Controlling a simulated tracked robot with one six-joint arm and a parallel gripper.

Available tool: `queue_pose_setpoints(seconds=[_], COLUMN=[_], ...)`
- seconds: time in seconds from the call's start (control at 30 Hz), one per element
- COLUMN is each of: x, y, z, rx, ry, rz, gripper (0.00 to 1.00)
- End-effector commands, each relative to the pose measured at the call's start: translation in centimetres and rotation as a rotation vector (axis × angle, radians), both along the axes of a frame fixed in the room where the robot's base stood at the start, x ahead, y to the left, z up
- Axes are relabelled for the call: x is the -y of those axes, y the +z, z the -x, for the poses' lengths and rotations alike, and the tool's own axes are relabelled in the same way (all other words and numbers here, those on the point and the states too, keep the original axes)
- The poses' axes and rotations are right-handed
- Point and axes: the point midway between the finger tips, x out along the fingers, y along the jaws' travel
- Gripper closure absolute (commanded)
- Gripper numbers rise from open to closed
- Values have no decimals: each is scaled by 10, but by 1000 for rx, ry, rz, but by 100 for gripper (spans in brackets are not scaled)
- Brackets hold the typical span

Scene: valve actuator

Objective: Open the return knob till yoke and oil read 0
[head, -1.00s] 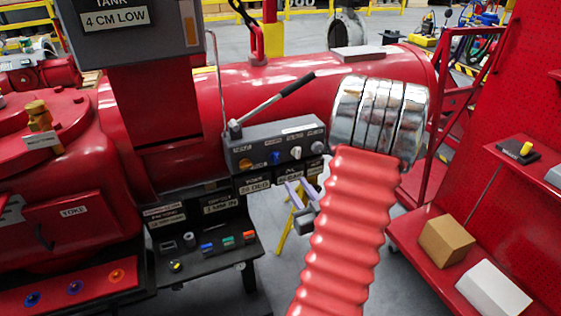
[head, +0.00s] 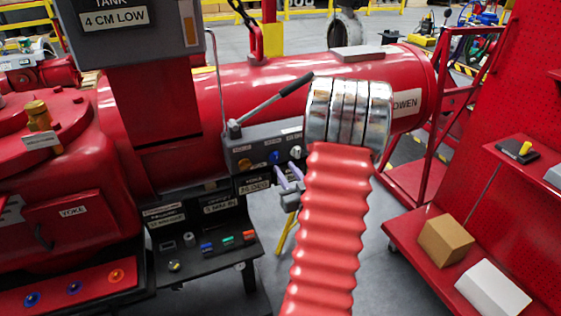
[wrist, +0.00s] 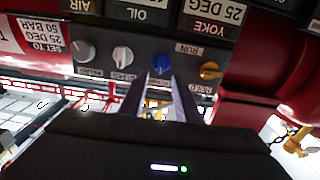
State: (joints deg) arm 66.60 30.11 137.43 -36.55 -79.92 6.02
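The control box (head: 250,146) carries a row of knobs. In the wrist view, which is upside down, these are an orange knob (wrist: 210,70), a blue knob (wrist: 161,64), a white knob (wrist: 122,56) and a grey knob (wrist: 84,51). Small labels there are hard to read, so I cannot tell which is the return knob. The yoke display (wrist: 212,12) reads 25 DEG. The oil display (wrist: 140,12) shows its name, but its value is cut off. My gripper (wrist: 157,84) is open and empty, its purple fingers pointing toward the blue knob. Contact is unclear.
A lever (head: 270,102) slants up above the control box. A black panel (head: 205,246) with small switches stands below. A red rack (head: 440,240) holding a cardboard box (head: 445,241) is at right. Open floor shows between. My arm hides the box's right end.

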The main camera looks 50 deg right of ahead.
Motion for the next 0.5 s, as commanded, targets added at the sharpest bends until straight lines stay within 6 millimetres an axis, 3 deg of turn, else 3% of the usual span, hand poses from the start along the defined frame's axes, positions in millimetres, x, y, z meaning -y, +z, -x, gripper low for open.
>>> queue_pose_setpoints(seconds=[0.2,0.5], x=[16,29], y=[0,0], z=[-30,-49], rx=[1,0], ry=[4,1], rz=[2,0], gripper=[70,70])
